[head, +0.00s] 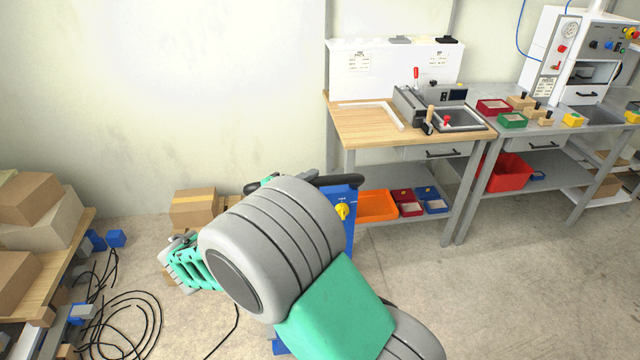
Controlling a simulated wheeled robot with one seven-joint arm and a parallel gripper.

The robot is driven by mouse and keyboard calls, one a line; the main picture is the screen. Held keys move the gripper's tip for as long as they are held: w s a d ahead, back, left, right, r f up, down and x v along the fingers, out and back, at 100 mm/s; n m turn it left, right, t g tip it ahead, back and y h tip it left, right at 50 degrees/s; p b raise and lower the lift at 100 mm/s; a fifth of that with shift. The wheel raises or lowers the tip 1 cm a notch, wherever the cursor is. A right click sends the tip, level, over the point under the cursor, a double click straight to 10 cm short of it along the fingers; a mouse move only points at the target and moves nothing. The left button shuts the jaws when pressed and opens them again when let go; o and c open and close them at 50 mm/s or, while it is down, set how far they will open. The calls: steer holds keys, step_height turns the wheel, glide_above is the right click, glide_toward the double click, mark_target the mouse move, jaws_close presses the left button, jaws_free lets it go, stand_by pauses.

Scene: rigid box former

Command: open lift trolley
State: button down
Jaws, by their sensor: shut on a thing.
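The lift trolley (349,210) stands behind my arm in the middle of the head view. I see part of its blue upright, a yellow knob on the upright and a black handle bar (340,181) across the top. Most of its body is hidden by my arm. My gripper (172,248) is partly in view at the arm's far end, left of the trolley's upright. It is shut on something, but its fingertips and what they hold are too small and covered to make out.
A workbench (345,125) with fixtures stands behind on the right, with an orange bin (377,206) on its lower shelf. A grey bench (560,130) adjoins it. Boxes lie on a pallet or shelf (60,255) at left. Black cable (125,325) lies on the floor. Floor at right is clear.

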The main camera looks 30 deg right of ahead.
steer(key=shift+f, duration=0.1)
steer(key=c, duration=1.5)
jaws_free()
steer(key=shift+d, duration=0.1)
steer(key=o, duration=0.3)
